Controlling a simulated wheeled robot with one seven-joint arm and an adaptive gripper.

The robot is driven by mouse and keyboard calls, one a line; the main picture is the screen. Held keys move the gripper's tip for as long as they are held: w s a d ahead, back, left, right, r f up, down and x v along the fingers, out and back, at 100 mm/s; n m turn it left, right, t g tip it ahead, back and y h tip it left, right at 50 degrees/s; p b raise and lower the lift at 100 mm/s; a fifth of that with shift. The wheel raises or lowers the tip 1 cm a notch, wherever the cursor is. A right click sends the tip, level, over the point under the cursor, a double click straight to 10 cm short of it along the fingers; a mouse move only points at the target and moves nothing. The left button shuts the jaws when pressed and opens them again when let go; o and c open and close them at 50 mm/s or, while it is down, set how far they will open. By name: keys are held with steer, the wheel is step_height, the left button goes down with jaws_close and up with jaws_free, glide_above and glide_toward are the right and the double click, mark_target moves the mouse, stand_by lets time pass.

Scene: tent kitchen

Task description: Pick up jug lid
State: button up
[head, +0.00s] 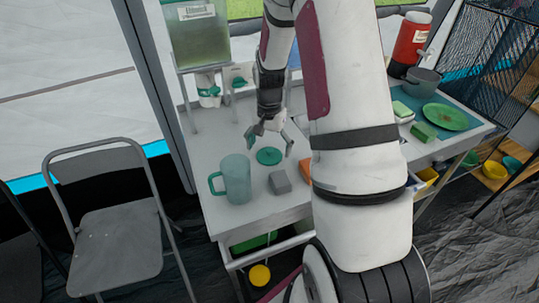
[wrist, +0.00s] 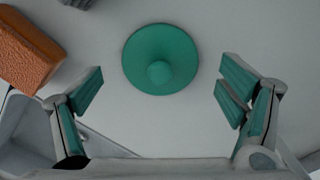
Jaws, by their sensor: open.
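The jug lid (head: 269,156) is a flat green disc lying on the white table, with a small round knob on top. In the wrist view the lid (wrist: 160,58) lies beyond my fingertips, near the middle between them, with its knob toward me. My gripper (head: 270,130) is above the table just behind the lid, pointing down. In the wrist view my gripper (wrist: 165,90) is open, its green-padded fingers wide apart with nothing between them. A teal jug (head: 236,178) with a handle stands upright and open-topped to the left of the lid.
A grey block (head: 280,182) lies in front of the lid. An orange-brown block (wrist: 28,50) is at the upper left of the wrist view. A dispenser (head: 195,38) stands at the back. A green plate (head: 445,117) and red cooler (head: 410,43) are right. A folding chair (head: 105,220) stands left.

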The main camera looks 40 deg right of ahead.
steer(key=shift+f, duration=0.6)
steer(key=c, duration=1.1)
steer(key=shift+c, duration=0.6)
steer(key=shift+s+a, duration=0.1)
